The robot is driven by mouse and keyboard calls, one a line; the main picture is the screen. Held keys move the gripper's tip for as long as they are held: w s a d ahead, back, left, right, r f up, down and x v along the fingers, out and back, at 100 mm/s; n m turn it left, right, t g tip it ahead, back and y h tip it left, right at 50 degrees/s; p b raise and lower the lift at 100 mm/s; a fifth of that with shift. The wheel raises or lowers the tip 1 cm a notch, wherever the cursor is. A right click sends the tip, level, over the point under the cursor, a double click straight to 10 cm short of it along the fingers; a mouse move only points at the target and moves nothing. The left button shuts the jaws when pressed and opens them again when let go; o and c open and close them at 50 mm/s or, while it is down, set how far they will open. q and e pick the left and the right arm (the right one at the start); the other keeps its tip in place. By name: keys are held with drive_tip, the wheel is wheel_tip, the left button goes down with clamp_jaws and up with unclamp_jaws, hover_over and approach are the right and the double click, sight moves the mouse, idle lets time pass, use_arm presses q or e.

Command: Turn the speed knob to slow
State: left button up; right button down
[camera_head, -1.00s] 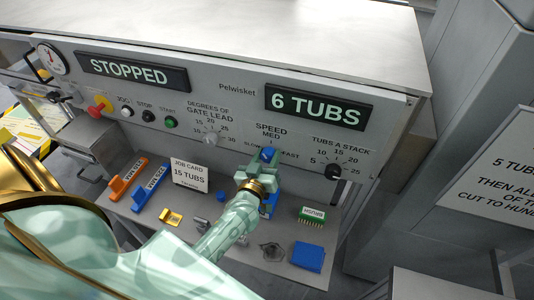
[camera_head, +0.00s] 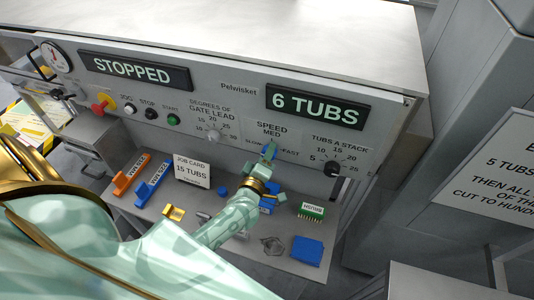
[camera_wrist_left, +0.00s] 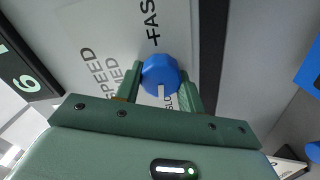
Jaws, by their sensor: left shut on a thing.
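The blue speed knob (camera_head: 271,147) sits on the machine's front panel under the words SPEED and MED. In the left wrist view, the knob (camera_wrist_left: 160,72) shows its white pointer mark aimed down the picture, toward the partly hidden word SLOW. FAST is on the opposite side and MED is to the left. My left gripper (camera_head: 269,154) is shut on the knob, with one green finger on each side of it, as the left wrist view (camera_wrist_left: 161,82) also shows. In the head view it mostly hides the knob. My right gripper is not in view.
The stack dial (camera_head: 332,169) is right of the speed knob, and the gate lead dial (camera_head: 213,136) is left. Below, a shelf holds a job card (camera_head: 191,170), a green brush (camera_head: 311,211), a blue pad (camera_head: 307,251) and other small items. The display (camera_head: 138,71) reads STOPPED.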

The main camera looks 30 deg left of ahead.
use_arm(q)
drive_tip(key=shift+n, duration=0.9)
drive_tip(key=o, duration=1)
drive_tip(key=shift+a, duration=0.1)
drive_tip(key=shift+c, duration=0.2)
drive_tip(key=v, duration=1.6)
drive_tip(key=shift+s+b, duration=0.2)
drive_tip(key=shift+b, duration=0.1)
drive_tip(key=shift+f, duration=0.1)
